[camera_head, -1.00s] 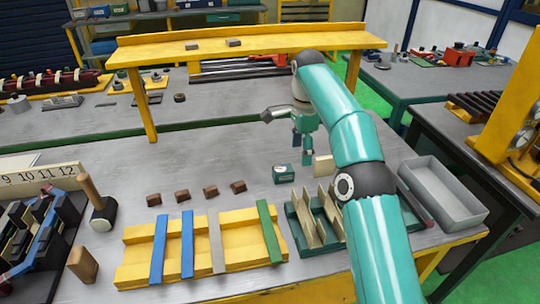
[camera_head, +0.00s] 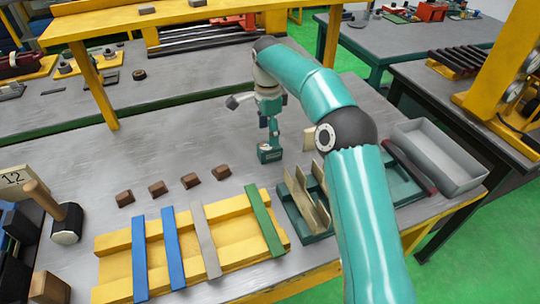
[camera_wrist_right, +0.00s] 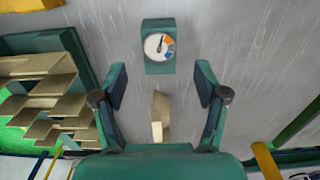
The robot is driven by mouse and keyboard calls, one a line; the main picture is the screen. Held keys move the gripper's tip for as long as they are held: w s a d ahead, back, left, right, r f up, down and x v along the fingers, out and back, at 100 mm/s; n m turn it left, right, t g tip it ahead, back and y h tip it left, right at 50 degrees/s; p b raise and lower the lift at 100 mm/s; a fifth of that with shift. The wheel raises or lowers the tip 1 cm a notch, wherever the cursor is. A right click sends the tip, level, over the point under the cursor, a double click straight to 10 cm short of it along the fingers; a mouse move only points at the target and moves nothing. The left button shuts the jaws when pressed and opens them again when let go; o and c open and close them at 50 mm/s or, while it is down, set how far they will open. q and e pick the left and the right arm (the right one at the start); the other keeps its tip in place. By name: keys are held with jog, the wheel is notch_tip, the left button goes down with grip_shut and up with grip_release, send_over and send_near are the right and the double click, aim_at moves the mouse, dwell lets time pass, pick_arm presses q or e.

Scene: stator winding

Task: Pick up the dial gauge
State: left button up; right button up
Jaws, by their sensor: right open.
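The dial gauge (camera_head: 269,153) is a small teal box standing on the grey bench, left of the dark green tray. In the right wrist view the gauge (camera_wrist_right: 159,46) shows its white round face with orange and blue marks. My right gripper (camera_head: 270,126) hangs just above and behind the gauge in the head view, overlapping it. In the right wrist view the gripper's two fingers (camera_wrist_right: 161,80) are spread apart with nothing between their tips; the gauge lies beyond them, roughly centred. Whether a finger touches the gauge cannot be told. My left gripper is not in view.
A beige block (camera_wrist_right: 160,117) stands close by the gripper. The green tray (camera_head: 293,212) with beige plates is right of the gauge, a grey bin (camera_head: 437,157) farther right. Several brown blocks (camera_head: 158,188) and a yellow rack (camera_head: 112,243) lie to the left.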

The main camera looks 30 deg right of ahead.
aim_at(269, 149)
jog(key=shift+s+d+f, duration=0.1)
jog(key=shift+f, duration=3.55)
jog(key=c, duration=1.2)
